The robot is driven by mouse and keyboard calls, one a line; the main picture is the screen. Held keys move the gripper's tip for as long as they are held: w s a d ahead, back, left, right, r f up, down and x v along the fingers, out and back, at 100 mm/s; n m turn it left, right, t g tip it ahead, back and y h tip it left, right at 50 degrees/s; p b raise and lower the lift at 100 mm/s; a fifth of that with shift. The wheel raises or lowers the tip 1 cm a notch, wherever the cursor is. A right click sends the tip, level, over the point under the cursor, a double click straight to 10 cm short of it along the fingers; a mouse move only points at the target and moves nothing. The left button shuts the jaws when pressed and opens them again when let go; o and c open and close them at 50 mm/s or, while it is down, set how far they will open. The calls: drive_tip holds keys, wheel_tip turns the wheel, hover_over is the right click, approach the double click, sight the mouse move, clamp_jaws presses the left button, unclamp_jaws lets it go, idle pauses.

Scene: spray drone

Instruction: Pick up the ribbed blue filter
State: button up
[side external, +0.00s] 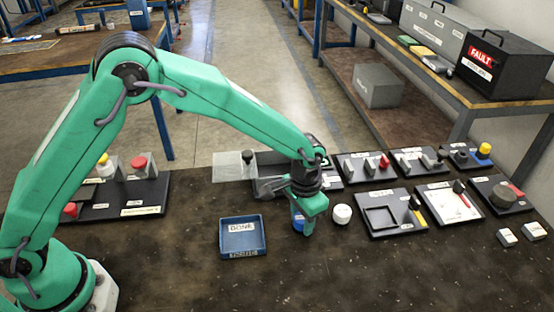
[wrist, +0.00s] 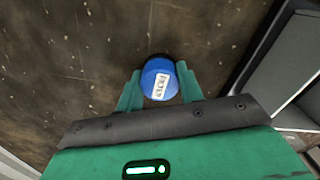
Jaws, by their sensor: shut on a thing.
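The blue filter (wrist: 159,79) shows between the two green fingers in the wrist view, its round top bearing a white label. Its ribs cannot be made out. In the side view only a small part of the blue filter (side external: 298,222) shows, mostly hidden by my gripper. My gripper (wrist: 160,92) is shut on the filter, with a finger on each side of it. In the side view my gripper (side external: 307,222) points down, low over the dark table. I cannot tell whether the filter touches the table.
A blue tray labelled "DONE" (side external: 242,240) lies left of my gripper. A white round piece (side external: 342,214) stands close to its right. Black boards with parts, such as one with a square frame (side external: 381,219), fill the right. The front of the table (side external: 350,280) is clear.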

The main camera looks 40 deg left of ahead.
drive_tip(key=shift+r, duration=0.15)
drive_tip(key=shift+r, duration=0.6)
drive_tip(key=r, duration=0.3)
drive_tip(key=shift+s+d+r, duration=0.1)
drive_tip(key=shift+s+d, duration=0.15)
drive_tip(key=shift+s, duration=0.1)
drive_tip(key=s+d+r, duration=0.5)
drive_tip(key=s+r, duration=0.1)
drive_tip(key=s, duration=0.3)
drive_tip(key=shift+s+d+r, duration=0.15)
drive_tip(key=shift+s+r, duration=0.05)
drive_tip(key=shift+s, duration=0.05)
drive_tip(key=shift+w, duration=0.1)
approach(303, 220)
drive_tip(key=w+a+r, duration=0.2)
drive_tip(key=a, duration=0.5)
drive_tip(key=shift+n, duration=0.3)
drive_tip(key=w+a+f, duration=0.4)
drive_tip(key=w+a, duration=0.1)
drive_tip(key=w+a+f, duration=0.2)
drive_tip(key=w+a, duration=0.1)
drive_tip(key=shift+a+f, duration=0.1)
drive_tip(key=shift+f, duration=0.2)
drive_tip(key=shift+f, duration=0.1)
